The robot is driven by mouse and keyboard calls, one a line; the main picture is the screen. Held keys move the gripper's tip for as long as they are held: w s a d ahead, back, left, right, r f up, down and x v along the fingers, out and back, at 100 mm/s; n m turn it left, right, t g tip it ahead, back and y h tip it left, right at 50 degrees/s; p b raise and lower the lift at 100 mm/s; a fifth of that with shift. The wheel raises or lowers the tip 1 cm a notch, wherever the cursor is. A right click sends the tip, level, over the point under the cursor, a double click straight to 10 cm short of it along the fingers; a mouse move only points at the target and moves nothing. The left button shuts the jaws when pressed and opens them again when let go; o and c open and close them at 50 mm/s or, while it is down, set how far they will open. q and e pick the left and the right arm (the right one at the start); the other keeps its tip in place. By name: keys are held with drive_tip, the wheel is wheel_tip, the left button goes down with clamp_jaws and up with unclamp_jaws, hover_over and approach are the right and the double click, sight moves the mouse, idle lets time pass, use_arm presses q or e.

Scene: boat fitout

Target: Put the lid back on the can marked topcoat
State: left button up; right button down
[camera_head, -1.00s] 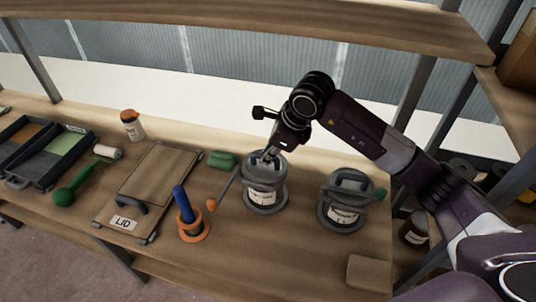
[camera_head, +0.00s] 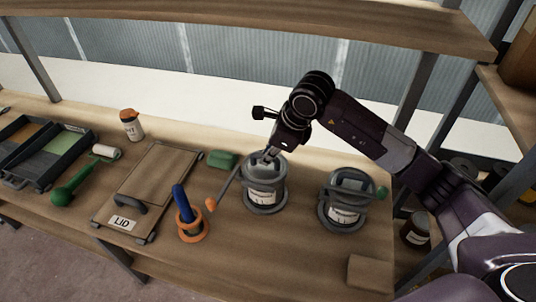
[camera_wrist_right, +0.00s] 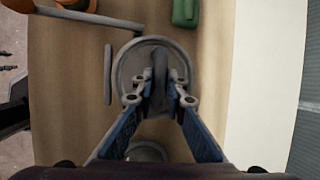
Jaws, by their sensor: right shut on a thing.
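My right gripper (camera_head: 270,155) comes down from above onto the middle grey can (camera_head: 263,197). In the right wrist view its fingers (camera_wrist_right: 160,98) are shut on the upright handle of a round grey lid (camera_wrist_right: 134,66). The lid is at the top of this can; I cannot tell whether it is fully seated. A second grey can (camera_head: 342,216) stands to the right, with a handled top and a grey tool with a green end across it. Both cans have white labels, too small to read. My left gripper is not in view.
Left of the middle can are an orange ring holder with a blue handle (camera_head: 183,205), an orange-tipped stick (camera_head: 224,188) and a green block (camera_head: 222,159). A board marked LID (camera_head: 155,178), a roller (camera_head: 72,187) and trays (camera_head: 50,140) lie further left. A shelf runs above.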

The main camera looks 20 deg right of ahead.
drive_tip(key=shift+f+b, duration=0.1)
drive_tip(key=shift+b, duration=0.25)
idle(0.5)
drive_tip(key=c, duration=1.4)
unclamp_jaws()
drive_tip(key=shift+r+p, duration=1.75)
drive_tip(key=shift+r, duration=1.8)
